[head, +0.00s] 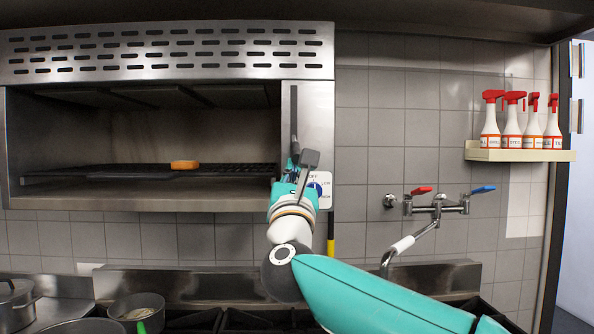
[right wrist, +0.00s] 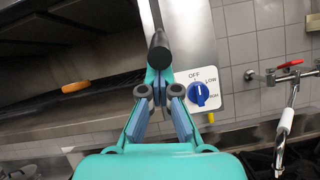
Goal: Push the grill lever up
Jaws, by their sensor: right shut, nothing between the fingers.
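The grill (head: 325,62) is a steel unit on the wall, with an open front and a panel at its right side. The grill lever (right wrist: 159,52) is a black rod with a rounded end, in front of the panel's dark vertical slot (head: 294,108). In the head view my gripper mostly hides the lever. My right gripper (head: 298,160) is shut and empty in front of the panel. In the right wrist view its fingertips (right wrist: 159,78) are just below the lever's end; I cannot tell whether they touch. My left gripper is not in view.
A blue knob (right wrist: 199,94) on a white plate sits right beside the gripper. An orange-brown food piece (head: 184,165) lies on the grill rack (head: 90,174). Taps (head: 437,204) and a shelf (head: 520,155) of spray bottles are to the right. Pots (head: 136,308) stand below left.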

